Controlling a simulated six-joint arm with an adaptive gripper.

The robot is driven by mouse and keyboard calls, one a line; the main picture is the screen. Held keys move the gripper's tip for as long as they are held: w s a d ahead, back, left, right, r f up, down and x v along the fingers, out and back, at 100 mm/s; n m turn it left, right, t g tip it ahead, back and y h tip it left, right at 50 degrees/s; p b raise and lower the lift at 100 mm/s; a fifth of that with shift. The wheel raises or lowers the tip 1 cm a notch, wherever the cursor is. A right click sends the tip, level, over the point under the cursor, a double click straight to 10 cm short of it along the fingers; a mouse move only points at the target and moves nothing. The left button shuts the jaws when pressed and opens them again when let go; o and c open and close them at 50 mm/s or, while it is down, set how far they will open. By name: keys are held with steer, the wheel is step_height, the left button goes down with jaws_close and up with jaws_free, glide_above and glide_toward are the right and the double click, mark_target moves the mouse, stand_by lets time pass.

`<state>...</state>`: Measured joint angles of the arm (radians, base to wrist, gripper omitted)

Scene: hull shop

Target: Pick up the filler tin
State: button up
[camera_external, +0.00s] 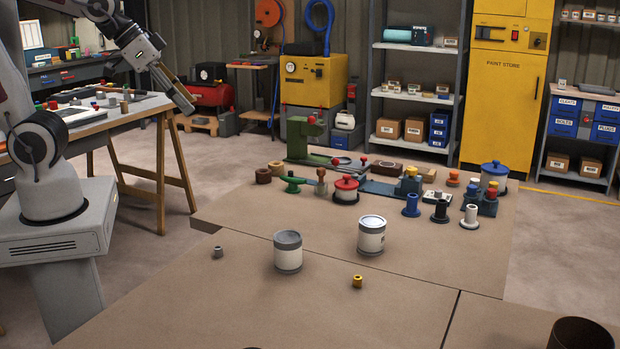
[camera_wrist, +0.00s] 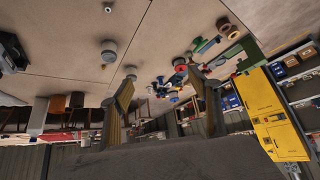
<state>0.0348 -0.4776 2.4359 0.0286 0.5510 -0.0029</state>
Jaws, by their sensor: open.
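Two white tins stand upright on the brown worktable in the external view: a grey-topped tin (camera_external: 288,252) at the middle and a pale-topped tin (camera_external: 371,236) to its right and farther back. I cannot tell from the labels which is the filler tin. In the wrist view, which looks tilted and inverted, two round grey shapes (camera_wrist: 108,52) appear to be these tins. My gripper (camera_external: 182,93) is open and empty, raised at the upper left, well away from both tins. Its two fingers show apart in the wrist view (camera_wrist: 160,78).
A small grey ring (camera_external: 217,252) and a yellow one (camera_external: 357,282) lie near the tins. Several fittings, a red-lidded pot (camera_external: 345,190) and a green vise-like tool (camera_external: 305,138) crowd the table's back. A dark cylinder (camera_external: 580,335) stands front right. The front middle is largely clear.

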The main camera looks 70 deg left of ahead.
steer(key=w+d+f+m+t+h, duration=0.1)
steer(key=w+d+f, duration=0.2)
steer(key=w, duration=0.5)
steer(key=w+d+f+t, duration=0.2)
steer(key=w, duration=0.6)
steer(key=w+d+f+m+t+h, duration=0.1)
steer(key=w+d+f, duration=0.2)
steer(key=w, duration=0.5)
steer(key=w+d+f+m+t+h, duration=0.1)
steer(key=w+d+f+t+h, duration=0.1)
steer(key=w+d+f, duration=0.55)
steer(key=t+h, duration=0.1)
steer(key=h, duration=0.1)
glide_toward(369, 222)
steer(key=w, duration=0.3)
steer(key=shift+d+m, duration=0.4)
steer(key=shift+s+d+f, duration=0.15)
steer(key=shift+d+f, duration=0.05)
steer(key=shift+f, duration=0.2)
steer(key=shift+x, duration=1.3)
